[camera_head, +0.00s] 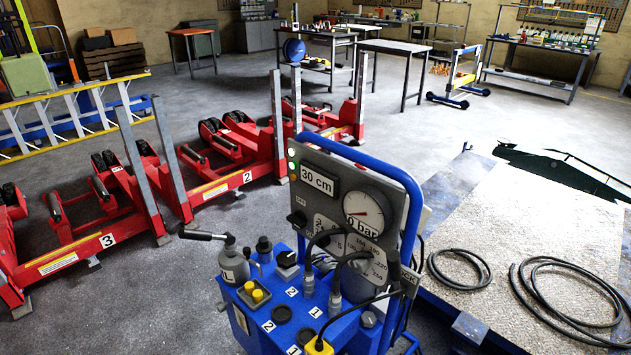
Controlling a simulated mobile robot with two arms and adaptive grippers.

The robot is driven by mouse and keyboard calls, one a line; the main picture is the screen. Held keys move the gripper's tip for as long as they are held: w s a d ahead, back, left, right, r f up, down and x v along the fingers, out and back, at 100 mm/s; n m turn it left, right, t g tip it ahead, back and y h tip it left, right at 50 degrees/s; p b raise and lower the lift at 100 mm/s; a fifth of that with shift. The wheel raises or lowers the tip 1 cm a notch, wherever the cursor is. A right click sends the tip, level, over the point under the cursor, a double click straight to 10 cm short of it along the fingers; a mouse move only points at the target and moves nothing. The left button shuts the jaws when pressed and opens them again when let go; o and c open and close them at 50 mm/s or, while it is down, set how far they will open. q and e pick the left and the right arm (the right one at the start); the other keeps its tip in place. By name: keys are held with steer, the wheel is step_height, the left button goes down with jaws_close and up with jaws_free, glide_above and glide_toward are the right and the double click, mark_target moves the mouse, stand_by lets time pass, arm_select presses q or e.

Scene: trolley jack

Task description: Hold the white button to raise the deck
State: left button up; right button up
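A blue control trolley (345,335) stands in the middle foreground with an upright grey panel (335,160). Its display (318,180) reads "30 cm" and its round gauge (368,213) reads about 0 bar. Small round lights or buttons sit at the panel's left edge; the top one (291,153) looks whitish, and I cannot tell if it is a button. A yellow box (318,346) on a cable is cut off by the bottom edge. A broad pale deck (520,225) lies at right. Neither gripper is in view.
Red numbered jack units (85,245) fill the left side, with a yellow ladder (70,115) behind. Black hoses (530,300) lie coiled on the deck. Workbenches (545,50) stand at the back. Grey floor between jacks and benches is clear.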

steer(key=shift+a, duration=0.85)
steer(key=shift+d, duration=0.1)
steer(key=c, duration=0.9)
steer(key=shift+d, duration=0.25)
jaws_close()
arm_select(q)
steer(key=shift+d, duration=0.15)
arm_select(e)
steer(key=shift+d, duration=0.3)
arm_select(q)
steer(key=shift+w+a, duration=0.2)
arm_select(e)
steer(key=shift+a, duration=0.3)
